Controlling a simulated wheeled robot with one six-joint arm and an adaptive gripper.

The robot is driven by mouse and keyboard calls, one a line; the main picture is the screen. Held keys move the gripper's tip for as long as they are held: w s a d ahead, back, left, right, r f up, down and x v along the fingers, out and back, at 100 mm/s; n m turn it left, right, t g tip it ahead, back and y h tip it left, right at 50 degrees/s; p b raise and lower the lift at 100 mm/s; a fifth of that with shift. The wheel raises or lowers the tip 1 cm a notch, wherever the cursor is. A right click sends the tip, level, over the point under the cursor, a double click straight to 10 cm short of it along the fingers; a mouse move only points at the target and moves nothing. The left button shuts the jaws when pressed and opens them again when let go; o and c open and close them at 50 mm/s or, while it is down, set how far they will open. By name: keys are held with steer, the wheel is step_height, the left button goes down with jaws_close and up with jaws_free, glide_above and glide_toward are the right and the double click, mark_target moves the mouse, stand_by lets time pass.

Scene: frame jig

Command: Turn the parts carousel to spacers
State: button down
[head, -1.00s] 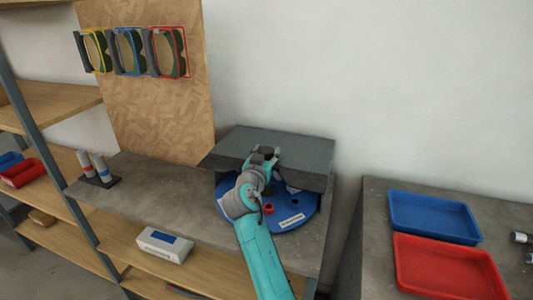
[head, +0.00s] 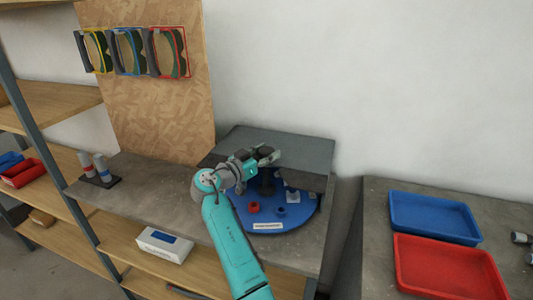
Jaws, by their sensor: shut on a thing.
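The parts carousel is a blue round disc (head: 285,218) on the grey bench, partly under a dark grey cover. Its front half shows a red part (head: 254,207), a small blue part (head: 281,211), a pale piece (head: 292,196) and a white label (head: 268,226) at the front rim; the label's writing is too small to read. My gripper (head: 268,157) is over the rear of the disc, at the cover's front, above a dark upright post (head: 267,183). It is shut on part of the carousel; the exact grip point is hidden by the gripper.
The dark grey cover (head: 300,150) stands close behind and beside my gripper. A blue tray (head: 434,217) and red tray (head: 447,266) are on the right bench.

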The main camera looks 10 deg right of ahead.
steer(key=shift+m+g+h, duration=1.2)
steer(key=shift+m+g, duration=0.5)
steer(key=shift+g, duration=0.7)
steer(key=shift+f+m+g, duration=0.1)
steer(key=shift+m+g, duration=0.2)
steer(key=shift+g, duration=0.2)
steer(key=shift+c, duration=2.1)
jaws_free()
steer(key=v, duration=1.2)
steer(key=shift+f, duration=0.1)
